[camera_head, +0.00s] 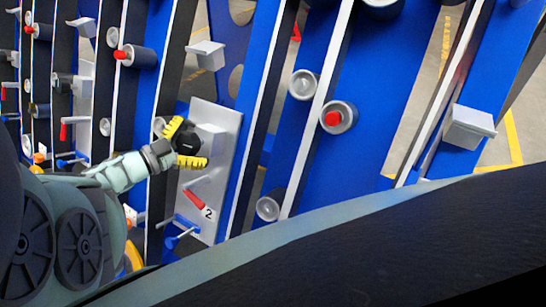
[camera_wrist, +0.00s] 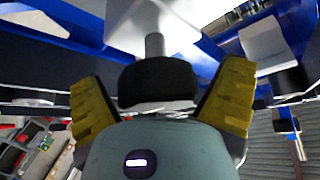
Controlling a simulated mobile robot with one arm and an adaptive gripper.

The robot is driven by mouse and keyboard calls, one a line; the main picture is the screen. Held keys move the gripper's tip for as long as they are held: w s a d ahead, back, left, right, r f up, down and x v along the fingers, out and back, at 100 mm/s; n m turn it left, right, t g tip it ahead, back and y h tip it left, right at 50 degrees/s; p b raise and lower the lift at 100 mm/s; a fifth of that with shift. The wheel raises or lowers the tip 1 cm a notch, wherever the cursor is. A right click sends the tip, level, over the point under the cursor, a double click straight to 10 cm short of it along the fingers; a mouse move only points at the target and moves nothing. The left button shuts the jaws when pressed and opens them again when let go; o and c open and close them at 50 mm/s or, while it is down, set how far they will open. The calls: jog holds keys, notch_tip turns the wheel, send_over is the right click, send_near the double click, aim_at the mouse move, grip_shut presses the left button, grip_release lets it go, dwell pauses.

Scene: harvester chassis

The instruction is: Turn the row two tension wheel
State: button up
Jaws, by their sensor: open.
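The row two panel (camera_head: 229,125) is a grey plate marked "2" near the middle left of the head view. A black round knob, which looks like the tension wheel (camera_head: 188,142), sits on its upper part. In the wrist view the wheel (camera_wrist: 156,80) is a dark drum on a grey shaft. My gripper (camera_head: 184,146) reaches it from the left, with its yellow fingers on either side. It also shows in the wrist view (camera_wrist: 160,98), open, with gaps visible between the fingers and the wheel. The wheel's near side is partly hidden by my gripper.
Below the wheel on the same panel are a red handle (camera_head: 194,199) and a blue lever (camera_head: 178,240). Blue chassis beams run close on both sides. A grey bracket (camera_head: 207,54) juts out above. A red-centred roller (camera_head: 337,118) stands farther right.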

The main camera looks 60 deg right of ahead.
jog(key=shift+a, duration=0.1)
jog(key=v, duration=1.2)
jog(key=shift+r, duration=0.1)
